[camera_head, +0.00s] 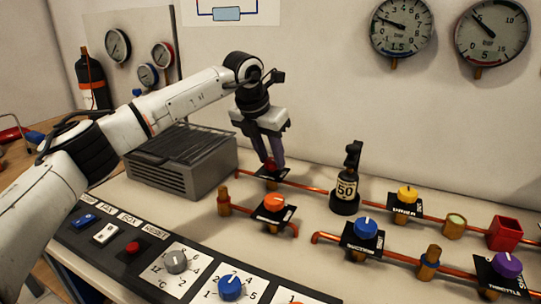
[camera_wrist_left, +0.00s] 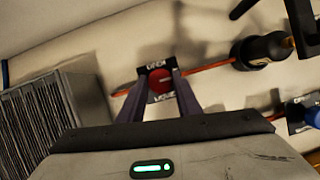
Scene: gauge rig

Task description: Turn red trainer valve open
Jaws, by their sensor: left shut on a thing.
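The red trainer valve (camera_head: 270,166) is a red knob on a small black plate, on a copper pipe beside the grey finned box. My left gripper (camera_head: 273,158) reaches down over it from above, its two fingers around the knob and shut on it. In the left wrist view the red knob (camera_wrist_left: 159,80) sits between the fingertips (camera_wrist_left: 160,85), with black label plates above and below it. The knob's pointer is too small to read. My right gripper is not in view.
The grey finned box (camera_head: 180,160) stands close left of the valve. Orange (camera_head: 274,202), blue (camera_head: 366,228), yellow (camera_head: 407,194) and purple (camera_head: 507,264) knobs sit nearby. A control panel (camera_head: 150,250) runs along the front.

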